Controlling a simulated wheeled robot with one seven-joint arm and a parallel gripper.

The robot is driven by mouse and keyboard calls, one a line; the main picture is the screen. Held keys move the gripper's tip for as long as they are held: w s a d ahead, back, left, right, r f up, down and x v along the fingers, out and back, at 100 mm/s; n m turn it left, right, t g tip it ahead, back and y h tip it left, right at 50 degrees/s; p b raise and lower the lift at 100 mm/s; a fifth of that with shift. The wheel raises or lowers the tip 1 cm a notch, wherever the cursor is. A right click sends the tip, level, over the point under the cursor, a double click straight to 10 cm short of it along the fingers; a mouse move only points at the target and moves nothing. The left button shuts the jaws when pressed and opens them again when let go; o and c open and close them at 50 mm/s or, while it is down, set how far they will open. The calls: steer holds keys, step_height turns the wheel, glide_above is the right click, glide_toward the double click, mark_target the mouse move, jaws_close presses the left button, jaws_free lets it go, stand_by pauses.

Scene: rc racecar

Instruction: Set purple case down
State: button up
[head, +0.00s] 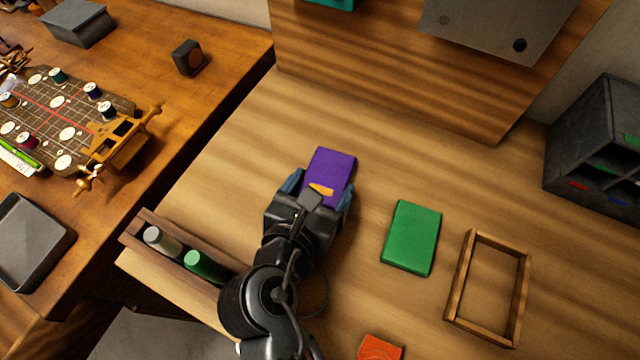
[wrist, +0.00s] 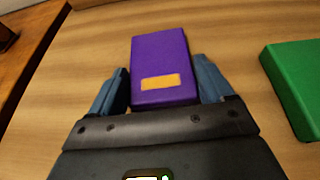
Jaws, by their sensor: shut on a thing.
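The purple case (head: 330,172) is a flat block with an orange label, over the middle of the light wooden table (head: 250,130). My gripper (head: 318,192) is shut on its sides, with a blue finger pad on each side. In the wrist view the purple case (wrist: 162,62) lies between the two fingers (wrist: 163,90), its label facing up. I cannot tell whether its underside touches the table. Its near end is partly hidden by my gripper in the head view.
A green case (head: 411,237) lies to the right, beside an empty wooden frame (head: 489,288). An orange-red item (head: 380,348) is at the bottom edge. A wooden rack (head: 180,255) with cylinders stands left of my arm. A dark shelf unit (head: 600,150) is far right. Bare table surrounds the purple case.

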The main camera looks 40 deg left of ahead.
steer(key=shift+f, duration=0.1)
steer(key=o, duration=1)
steer(key=shift+f+b, duration=0.25)
steer(key=shift+b, duration=0.5)
